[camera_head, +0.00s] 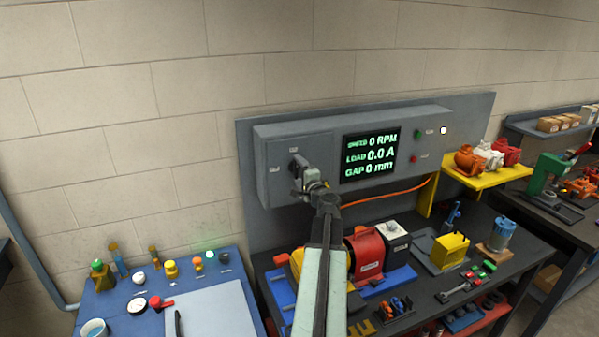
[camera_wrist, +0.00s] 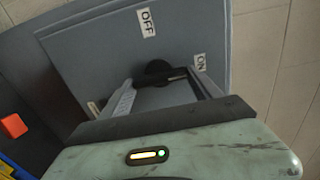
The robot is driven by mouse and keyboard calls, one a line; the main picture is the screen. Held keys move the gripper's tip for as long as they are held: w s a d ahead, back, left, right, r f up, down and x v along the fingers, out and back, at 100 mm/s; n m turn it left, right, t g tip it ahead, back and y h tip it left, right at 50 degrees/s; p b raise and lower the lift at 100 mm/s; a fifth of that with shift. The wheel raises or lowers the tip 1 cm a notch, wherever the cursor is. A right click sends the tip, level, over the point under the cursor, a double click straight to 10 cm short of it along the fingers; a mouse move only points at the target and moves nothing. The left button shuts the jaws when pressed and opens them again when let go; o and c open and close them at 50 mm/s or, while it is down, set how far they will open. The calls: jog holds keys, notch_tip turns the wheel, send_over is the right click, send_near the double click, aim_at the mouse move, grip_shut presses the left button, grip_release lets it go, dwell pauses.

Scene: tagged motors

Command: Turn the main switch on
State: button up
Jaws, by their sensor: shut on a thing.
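The main switch is a black rotary knob (camera_wrist: 158,69) with a dark bar on the grey control box (camera_head: 268,135). In the wrist view the OFF label (camera_wrist: 147,21) is above it and the ON label (camera_wrist: 198,60) is to its right. My gripper (camera_wrist: 166,78) has its fingers on either side of the switch and is shut on its bar. The bar lies roughly level across that picture, its right end toward ON. In the head view my gripper (camera_head: 313,188) is at the switch (camera_head: 294,165) and partly covers it.
The display (camera_head: 370,155) reads 0 RPM, 0.0 A and 0 mm. A green button (camera_head: 418,134) and a red button (camera_head: 413,159) are on its right. A red motor (camera_head: 366,252) stands on the bench below my arm. A blue table (camera_head: 105,300) is at left.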

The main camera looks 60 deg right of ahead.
jog(key=shift+f, duration=0.1)
jog(key=o, duration=1.4)
jog(key=shift+s, duration=0.1)
jog(key=v, duration=0.7)
jog(key=shift+s+a, duration=0.25)
jog(key=shift+a, duration=0.05)
